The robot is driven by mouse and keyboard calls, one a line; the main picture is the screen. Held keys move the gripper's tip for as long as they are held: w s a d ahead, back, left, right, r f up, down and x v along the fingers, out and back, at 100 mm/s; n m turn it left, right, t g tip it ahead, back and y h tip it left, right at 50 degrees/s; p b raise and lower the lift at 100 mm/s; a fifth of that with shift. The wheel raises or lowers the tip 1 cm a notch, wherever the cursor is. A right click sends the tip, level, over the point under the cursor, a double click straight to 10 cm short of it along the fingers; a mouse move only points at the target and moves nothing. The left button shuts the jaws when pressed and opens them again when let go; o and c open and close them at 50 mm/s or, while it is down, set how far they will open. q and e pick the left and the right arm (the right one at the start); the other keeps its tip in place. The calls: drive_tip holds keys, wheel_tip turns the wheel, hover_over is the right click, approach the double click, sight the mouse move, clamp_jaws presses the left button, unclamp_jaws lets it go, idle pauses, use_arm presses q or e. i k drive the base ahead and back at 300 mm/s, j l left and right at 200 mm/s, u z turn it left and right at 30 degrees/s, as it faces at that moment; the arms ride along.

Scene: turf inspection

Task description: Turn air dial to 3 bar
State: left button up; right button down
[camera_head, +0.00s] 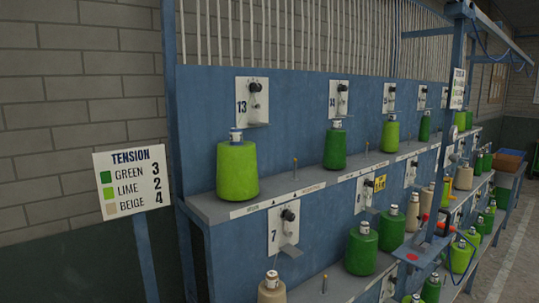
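I cannot make out an air dial with a readable bar scale. A small round gauge-like disc (461,120) sits on the blue post at the right, too small to read. Red parts (411,256) show on a blue bracket plate (420,248) lower on the right; I cannot tell what they are. Black knobs with pointers sit on white numbered plates, such as plate 13 (244,103), plate 14 (334,101) and plate 7 (275,236). Neither of my grippers is in view.
A blue creel rack (205,120) holds green, lime and beige cones on shelves, including a lime cone (237,172). A tension sign (132,182) stands at the left, listing green 3, lime 2, beige 4. Open floor (508,255) shows at the right.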

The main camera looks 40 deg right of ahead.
sight(454, 157)
drive_tip(key=z, duration=2.4)
